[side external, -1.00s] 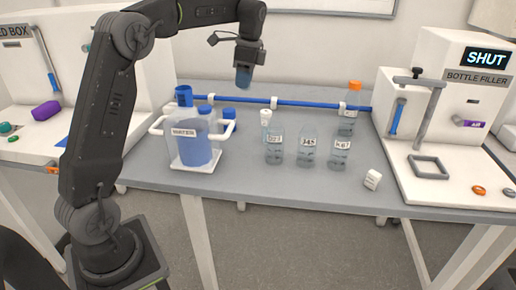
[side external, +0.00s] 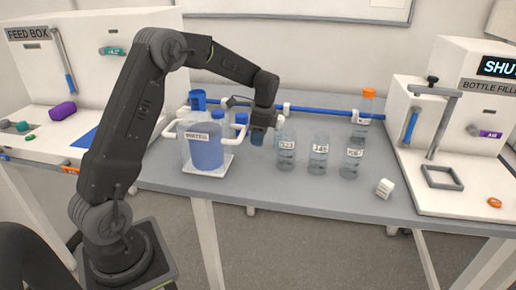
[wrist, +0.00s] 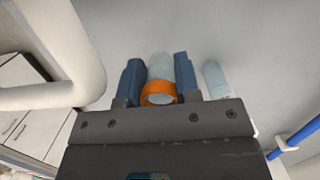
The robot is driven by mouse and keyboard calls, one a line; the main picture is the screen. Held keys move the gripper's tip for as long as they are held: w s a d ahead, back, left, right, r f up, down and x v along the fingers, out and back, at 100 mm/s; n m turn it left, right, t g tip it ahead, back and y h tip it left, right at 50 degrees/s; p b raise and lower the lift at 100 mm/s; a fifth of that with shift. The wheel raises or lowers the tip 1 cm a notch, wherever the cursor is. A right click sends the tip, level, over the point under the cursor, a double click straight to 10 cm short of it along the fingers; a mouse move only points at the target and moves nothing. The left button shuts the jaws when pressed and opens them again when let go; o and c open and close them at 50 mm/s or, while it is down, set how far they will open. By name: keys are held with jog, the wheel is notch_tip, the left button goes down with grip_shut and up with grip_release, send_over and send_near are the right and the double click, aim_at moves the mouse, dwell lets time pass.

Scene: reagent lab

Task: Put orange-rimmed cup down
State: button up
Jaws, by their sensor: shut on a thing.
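My gripper (wrist: 159,75) is shut on the orange-rimmed cup (wrist: 160,92), with one blue finger on each side of it in the wrist view. The cup's orange rim faces the camera and its pale body extends away between the fingers. In the side view my gripper (side external: 258,138) is low over the grey bench (side external: 255,185), between the water jug and the labelled bottles. The cup is mostly hidden by the fingers there, and I cannot tell whether it touches the bench.
A water jug (side external: 206,150) with white handles stands left of my gripper. Labelled clear bottles (side external: 319,155) stand close on the right, with an orange-capped bottle (side external: 367,105) behind. A white block (side external: 384,188) lies near the front edge. A blue rail (side external: 320,111) runs along the back.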

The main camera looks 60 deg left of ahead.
aim_at(258, 157)
jog(key=shift+f, duration=2.2)
jog(key=shift+f, duration=0.1)
jog(key=o, duration=1)
